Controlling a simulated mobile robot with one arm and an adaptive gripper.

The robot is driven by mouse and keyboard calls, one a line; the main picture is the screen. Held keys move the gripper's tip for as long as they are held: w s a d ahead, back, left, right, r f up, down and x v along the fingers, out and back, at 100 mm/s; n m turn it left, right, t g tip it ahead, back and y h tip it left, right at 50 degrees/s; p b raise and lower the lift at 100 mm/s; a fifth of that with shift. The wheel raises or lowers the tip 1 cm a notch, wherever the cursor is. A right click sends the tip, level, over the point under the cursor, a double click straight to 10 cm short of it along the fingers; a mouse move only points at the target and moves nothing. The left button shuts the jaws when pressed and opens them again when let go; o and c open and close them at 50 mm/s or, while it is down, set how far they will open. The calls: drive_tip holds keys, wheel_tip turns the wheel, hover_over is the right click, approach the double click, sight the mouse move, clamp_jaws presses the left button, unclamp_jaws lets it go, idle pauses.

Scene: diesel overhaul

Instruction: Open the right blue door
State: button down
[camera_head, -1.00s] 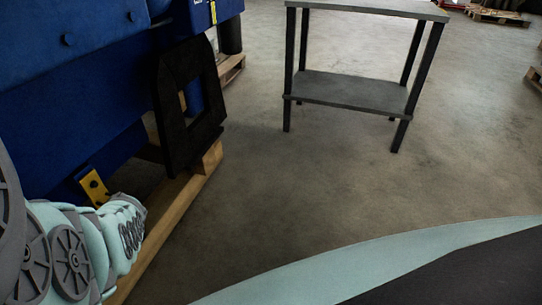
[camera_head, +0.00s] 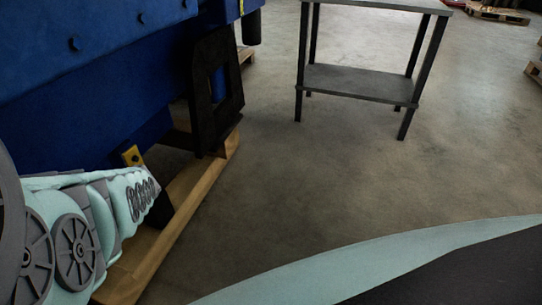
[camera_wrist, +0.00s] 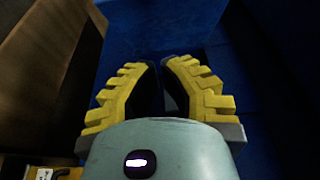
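A large blue machine body (camera_head: 90,85) fills the left of the head view. I cannot pick out the edges of the right blue door or a handle there. In the wrist view my gripper (camera_wrist: 161,68) has its two yellow ridged fingers a little apart, with a narrow dark gap and nothing seen held between them. Blue surfaces (camera_wrist: 165,25) lie ahead of and to the right of the fingers; whether they touch is unclear.
A wooden beam (camera_head: 185,205) runs along the machine's base, near my arm. A black frame plate (camera_head: 202,95) stands at the machine's end. A grey two-tier table (camera_head: 365,83) stands behind on open concrete floor. A yellow piece (camera_head: 132,155) shows above my arm.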

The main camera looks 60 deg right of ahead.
drive_tip(key=s+a+p, duration=0.2)
drive_tip(key=a+p, duration=0.2)
drive_tip(key=a, duration=0.8)
drive_tip(key=shift+a, duration=0.2)
drive_tip(key=shift+s, duration=0.1)
drive_tip(key=shift+a+p, duration=0.1)
drive_tip(key=shift+p, duration=0.35)
